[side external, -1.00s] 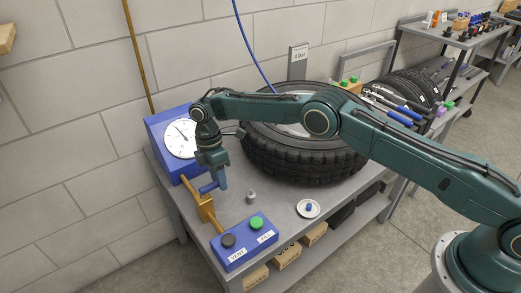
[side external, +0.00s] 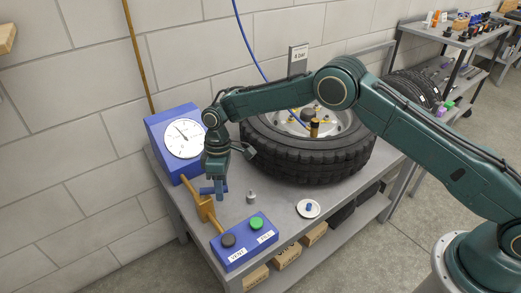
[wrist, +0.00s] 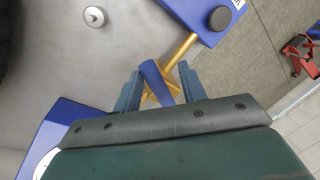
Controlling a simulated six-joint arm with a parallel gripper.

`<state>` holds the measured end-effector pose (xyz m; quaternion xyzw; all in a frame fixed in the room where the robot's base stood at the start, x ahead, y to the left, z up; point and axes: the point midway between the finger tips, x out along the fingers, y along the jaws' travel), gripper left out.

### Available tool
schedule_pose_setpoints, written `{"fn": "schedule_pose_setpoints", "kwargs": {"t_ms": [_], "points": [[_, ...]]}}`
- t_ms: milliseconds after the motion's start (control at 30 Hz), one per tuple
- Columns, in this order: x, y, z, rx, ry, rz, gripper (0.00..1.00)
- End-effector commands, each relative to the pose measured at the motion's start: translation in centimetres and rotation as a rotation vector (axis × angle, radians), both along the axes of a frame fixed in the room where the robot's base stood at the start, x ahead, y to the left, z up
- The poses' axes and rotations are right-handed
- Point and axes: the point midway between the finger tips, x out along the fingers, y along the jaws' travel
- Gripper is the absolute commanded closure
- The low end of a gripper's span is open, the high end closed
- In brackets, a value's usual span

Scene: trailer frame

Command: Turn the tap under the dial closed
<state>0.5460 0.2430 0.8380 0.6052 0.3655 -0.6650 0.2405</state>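The tap is a brass valve (side external: 205,209) on a brass pipe between the blue dial box and the button box; its blue lever (side external: 207,190) sits on top. The dial (side external: 183,138) is a white face on a blue box, its needle pointing to the upper left. My gripper (side external: 220,192) points down at the tap, fingers open. In the wrist view, the blue lever (wrist: 157,84) stands between the two fingertips of my gripper (wrist: 160,85), with gaps visible on both sides. The brass valve lies partly hidden beneath the lever.
A blue button box (side external: 245,242) with black and green buttons stands at the bench's front edge. A small grey cap (side external: 251,197) is right of the tap. A white dish (side external: 308,208) holds a blue piece. A large tyre (side external: 310,157) fills the back.

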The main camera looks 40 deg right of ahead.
Motion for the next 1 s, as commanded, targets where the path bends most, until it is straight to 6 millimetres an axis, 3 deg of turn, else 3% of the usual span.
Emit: {"fn": "schedule_pose_setpoints", "kwargs": {"t_ms": [1000], "points": [[-2.3, 3.2, 0.0, 0.000, 0.000, -0.685, 0.59]]}}
